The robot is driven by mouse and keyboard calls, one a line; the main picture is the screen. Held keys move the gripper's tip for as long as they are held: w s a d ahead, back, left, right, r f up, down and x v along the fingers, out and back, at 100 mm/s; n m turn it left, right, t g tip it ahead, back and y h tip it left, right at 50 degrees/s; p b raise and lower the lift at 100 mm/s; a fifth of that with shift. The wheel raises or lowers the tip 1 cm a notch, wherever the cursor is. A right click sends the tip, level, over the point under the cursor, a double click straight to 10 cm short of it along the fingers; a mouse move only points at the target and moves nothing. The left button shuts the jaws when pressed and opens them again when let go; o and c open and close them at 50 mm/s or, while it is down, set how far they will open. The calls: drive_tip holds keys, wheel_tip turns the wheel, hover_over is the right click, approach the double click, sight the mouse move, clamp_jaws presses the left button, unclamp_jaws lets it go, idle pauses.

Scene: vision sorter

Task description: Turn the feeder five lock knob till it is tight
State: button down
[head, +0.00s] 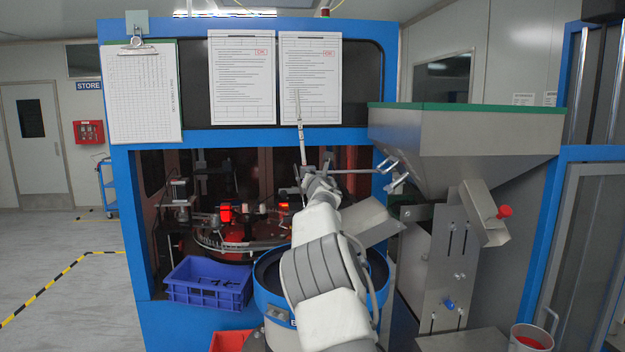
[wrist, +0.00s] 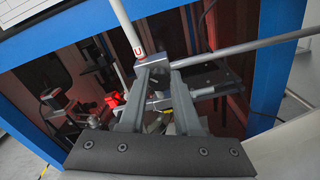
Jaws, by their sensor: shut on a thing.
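In the wrist view my gripper (wrist: 164,76) has its two grey fingers closed around a small dark part at the rod clamp (wrist: 153,62), which I take to be the lock knob. The fingers and shadow hide most of it, and I cannot tell how tight it is. The clamp joins a pale upright rod (wrist: 124,26) with a red-marked label to a long grey cross rod (wrist: 262,49). In the head view my gripper (head: 318,180) is at the same rods, in front of the blue machine's opening, and my arm covers part of the view.
A blue bowl rim (head: 268,300) lies below my arm. A blue crate (head: 208,283) stands left, before the dial (head: 235,245). A steel hopper (head: 465,145) with a red knob (head: 504,211) and a blue knob (head: 449,304) stands right. Papers hang above.

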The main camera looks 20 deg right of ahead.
drive_tip(key=m+b, duration=0.1)
drive_tip(key=m, duration=0.8)
drive_tip(key=m+b, duration=0.1)
drive_tip(key=m, duration=0.8)
drive_tip(key=f+m+b, duration=0.1)
drive_tip(key=m, duration=0.7)
drive_tip(key=shift+m, duration=0.7)
drive_tip(key=c, duration=0.9)
unclamp_jaws()
drive_tip(key=shift+r, duration=0.15)
drive_tip(key=shift+s+b, duration=0.15)
drive_tip(key=shift+b, duration=0.15)
drive_tip(key=s+a+b, duration=0.1)
drive_tip(key=s+b, duration=0.2)
drive_tip(key=s, duration=0.5)
drive_tip(key=s+a+b, duration=0.2)
drive_tip(key=s+b, duration=0.1)
drive_tip(key=s, duration=0.5)
drive_tip(key=shift+s+a, duration=0.25)
drive_tip(key=shift+s, duration=0.15)
